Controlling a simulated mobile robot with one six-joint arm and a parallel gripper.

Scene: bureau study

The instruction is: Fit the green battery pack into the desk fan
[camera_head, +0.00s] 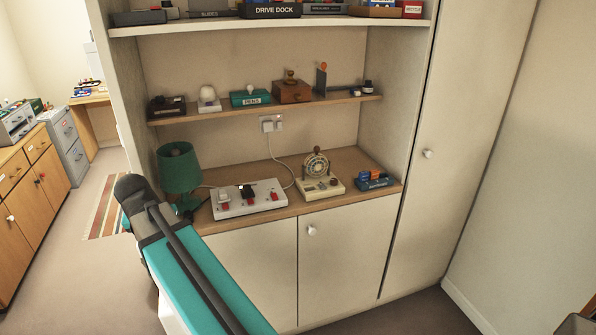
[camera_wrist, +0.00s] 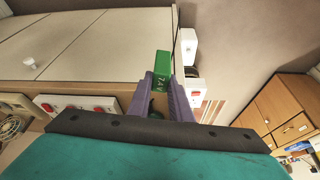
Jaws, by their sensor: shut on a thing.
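The green battery pack (camera_wrist: 162,65), a small block with white lettering, sits between the purple fingers of my gripper (camera_wrist: 162,84) in the wrist view. My gripper is shut on it and holds it up in front of the cupboard unit. The desk fan (camera_head: 317,165) appears to be the cream device with a round caged head on the wooden counter in the head view, right of the white switch panel. Part of it shows at the left edge of the wrist view (camera_wrist: 9,128), well apart from the pack. Its battery slot cannot be made out. My gripper is hidden in the head view.
A white panel with red switches (camera_head: 248,199) and a green lamp (camera_head: 180,167) stand left of the fan. A blue labelled holder (camera_head: 374,181) stands to its right. A wooden shelf (camera_head: 337,99) overhangs the counter. The counter's front strip is narrow.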

